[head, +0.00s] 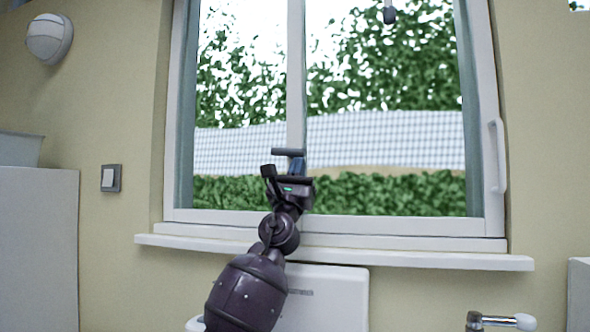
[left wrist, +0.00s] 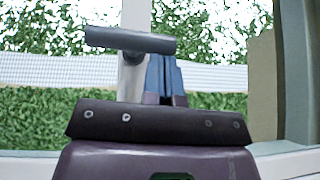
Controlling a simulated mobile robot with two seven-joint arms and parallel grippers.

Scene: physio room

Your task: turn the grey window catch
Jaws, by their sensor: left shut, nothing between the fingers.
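The grey window catch (head: 289,152) is on the middle upright of the window, with its handle bar lying about level. In the left wrist view the fingertips of my left gripper (left wrist: 164,68) are right of the stem, under the bar's right end. I cannot tell whether they touch the catch. My right gripper is not in view.
The white window sill (head: 430,260) juts out below the window. A white panel (head: 335,300) is under it, partly behind my left arm. A white pull handle (head: 498,155) is on the right frame. A light switch (head: 110,178) and a white cabinet (head: 40,240) are at left.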

